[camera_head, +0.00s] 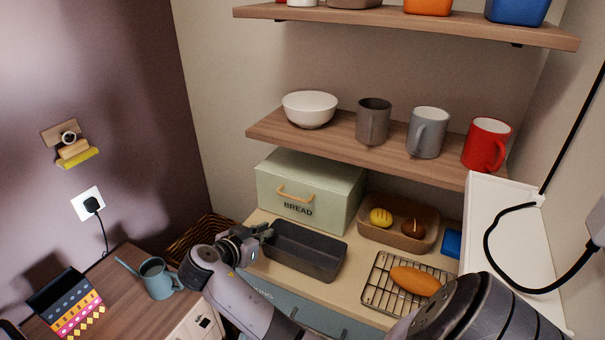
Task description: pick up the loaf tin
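The loaf tin (305,253) is a dark grey, empty rectangular tin. It stands upright on the pale counter in front of the bread box.
The green bread box (312,190) stands close behind the tin. A brown tray (398,236) with bread rolls and a wire rack (383,287) with a loaf lie to the right. A wooden shelf (340,143) with a bowl and mugs hangs above.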

